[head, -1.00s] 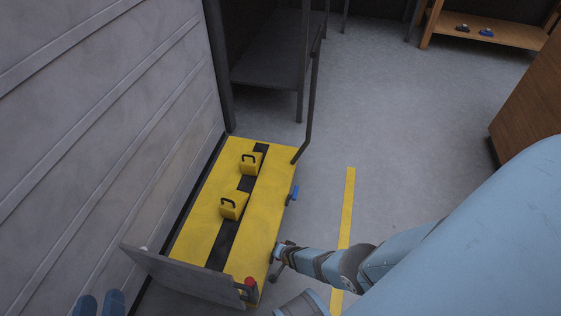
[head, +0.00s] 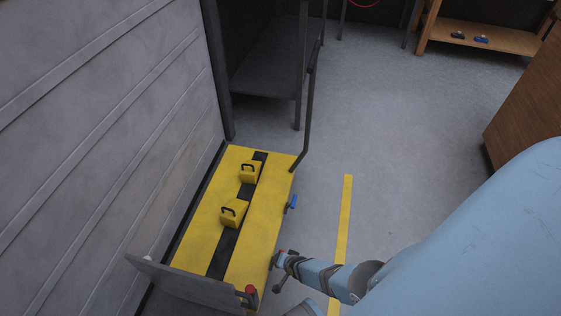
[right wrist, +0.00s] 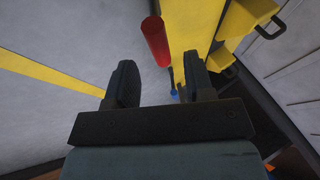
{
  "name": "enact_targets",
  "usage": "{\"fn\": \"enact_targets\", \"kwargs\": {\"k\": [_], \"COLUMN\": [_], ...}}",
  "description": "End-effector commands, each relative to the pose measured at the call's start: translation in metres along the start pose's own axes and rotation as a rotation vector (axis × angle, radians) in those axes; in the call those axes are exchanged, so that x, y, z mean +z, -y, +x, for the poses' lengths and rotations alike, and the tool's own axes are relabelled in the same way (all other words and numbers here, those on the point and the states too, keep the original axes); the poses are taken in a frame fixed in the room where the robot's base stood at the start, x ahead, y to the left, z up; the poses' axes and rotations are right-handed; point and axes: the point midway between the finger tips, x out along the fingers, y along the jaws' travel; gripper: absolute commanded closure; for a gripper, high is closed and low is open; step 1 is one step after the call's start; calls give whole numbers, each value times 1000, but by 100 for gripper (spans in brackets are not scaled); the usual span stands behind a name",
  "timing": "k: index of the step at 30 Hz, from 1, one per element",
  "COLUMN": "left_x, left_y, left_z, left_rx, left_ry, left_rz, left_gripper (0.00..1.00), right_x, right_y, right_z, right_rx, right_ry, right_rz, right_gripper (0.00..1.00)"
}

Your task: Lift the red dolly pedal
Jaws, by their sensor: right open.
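The red dolly pedal (head: 250,291) is a short red cylinder at the near right corner of the yellow lift platform (head: 263,225), by the grey ramp plate. In the right wrist view the red pedal (right wrist: 155,41) appears just beyond the fingertips, roughly in line with the gap between them. My right gripper (head: 275,271) is to the right of the platform and a little farther back than the pedal. It also shows in the right wrist view (right wrist: 158,66), with its fingers apart and nothing between them. My left gripper is not in view.
A blue pedal (head: 291,202) sticks out from the platform's right side. Two yellow blocks with black handles (head: 234,213) stand on the platform. A grey ramp plate (head: 185,282) is at its near end. A dark post (head: 309,110) rises at the far corner. Floor to the right is open.

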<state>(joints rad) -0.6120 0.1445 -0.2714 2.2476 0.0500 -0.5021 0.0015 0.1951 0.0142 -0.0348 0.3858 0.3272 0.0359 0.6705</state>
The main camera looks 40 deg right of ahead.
Motion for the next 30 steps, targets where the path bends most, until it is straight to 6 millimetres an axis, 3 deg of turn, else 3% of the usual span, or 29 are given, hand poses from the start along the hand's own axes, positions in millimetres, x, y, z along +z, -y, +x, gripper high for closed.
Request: {"fn": "enact_targets", "kwargs": {"k": [1,3,12,18,30], "left_x": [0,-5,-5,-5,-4], "left_y": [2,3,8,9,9], "left_z": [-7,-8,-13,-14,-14], "left_rx": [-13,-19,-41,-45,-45], "left_ry": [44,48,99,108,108], "left_rz": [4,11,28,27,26], "left_gripper": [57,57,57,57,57], "right_x": [-3,-2,-2,-1,0], "right_y": [4,4,3,1,1], "right_z": [-18,-31,-77,-88,-88], "right_rx": [0,0,0,-1,-1], "right_ry": [0,1,0,-1,0], "right_rz": [1,0,0,-1,-1], "right_gripper": [52,52,52,52,52]}}
